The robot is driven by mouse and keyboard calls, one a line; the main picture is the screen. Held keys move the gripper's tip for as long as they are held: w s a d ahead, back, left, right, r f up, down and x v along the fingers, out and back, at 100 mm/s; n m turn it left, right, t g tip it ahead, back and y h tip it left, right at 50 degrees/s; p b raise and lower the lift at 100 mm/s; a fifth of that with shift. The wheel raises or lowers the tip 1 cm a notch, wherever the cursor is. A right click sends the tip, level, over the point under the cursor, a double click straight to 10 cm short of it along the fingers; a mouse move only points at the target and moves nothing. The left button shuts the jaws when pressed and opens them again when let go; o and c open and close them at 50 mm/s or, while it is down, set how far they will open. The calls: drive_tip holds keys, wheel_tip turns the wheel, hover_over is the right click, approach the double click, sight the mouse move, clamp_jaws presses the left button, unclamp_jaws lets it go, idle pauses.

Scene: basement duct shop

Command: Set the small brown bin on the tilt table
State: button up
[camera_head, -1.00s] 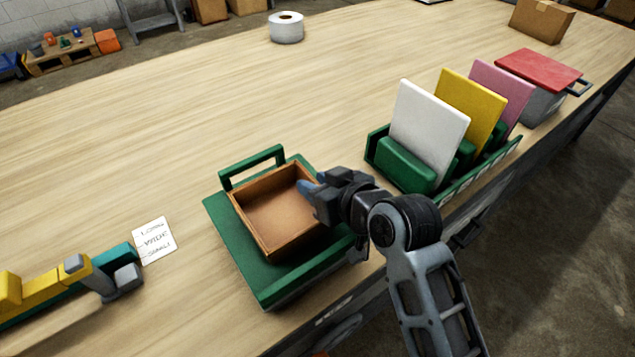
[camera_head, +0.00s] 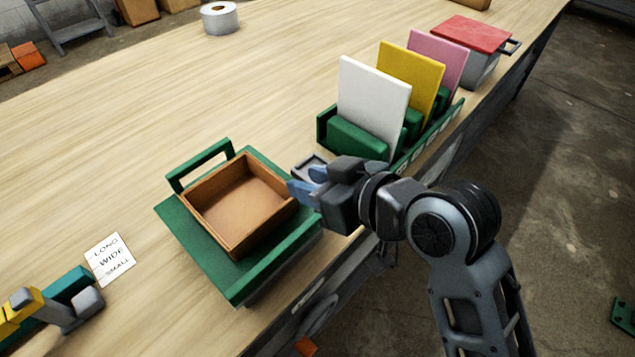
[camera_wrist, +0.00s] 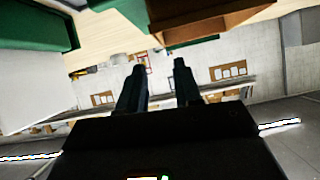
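The small brown bin (camera_head: 238,205) is an open, empty wooden box. It sits on the green tilt table (camera_head: 190,245), which has a raised handle frame at the back and a lip along the front. My gripper (camera_head: 303,182) is just right of the bin, with its bluish fingers apart and nothing seen between them. In the wrist view my gripper (camera_wrist: 158,75) shows two dark fingers with a gap between them. The bin (camera_wrist: 205,18) shows at the top of that view, beyond the fingertips and apart from them.
A green rack (camera_head: 360,140) holding white, yellow and pink panels stands right of the table. A red-lidded box (camera_head: 470,40) is beyond it. A paper label (camera_head: 110,258) and a yellow and teal tool (camera_head: 45,310) lie left. A white roll (camera_head: 220,18) stands at the back.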

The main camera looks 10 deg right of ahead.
drive_tip(key=shift+s+d+r, duration=0.1)
drive_tip(key=shift+s, duration=0.1)
drive_tip(key=s+d+f+m+t+h, duration=0.1)
drive_tip(key=s+d+f+m+h, duration=0.1)
drive_tip(key=s+d+f, duration=0.4)
drive_tip(key=s+d+f+m+t+h, duration=0.2)
drive_tip(key=s+d, duration=0.2)
drive_tip(key=s, duration=0.4)
drive_tip(key=s+d+r+m+h, duration=0.1)
drive_tip(key=s+d+r, duration=0.1)
drive_tip(key=s, duration=0.7)
drive_tip(key=s+d+r+t+h, duration=0.1)
drive_tip(key=s+r, duration=0.3)
drive_tip(key=s, duration=0.5)
drive_tip(key=shift+s+d+r+m+t+h, duration=0.3)
drive_tip(key=shift+d+r+m+h, duration=0.1)
drive_tip(key=shift+d, duration=0.35)
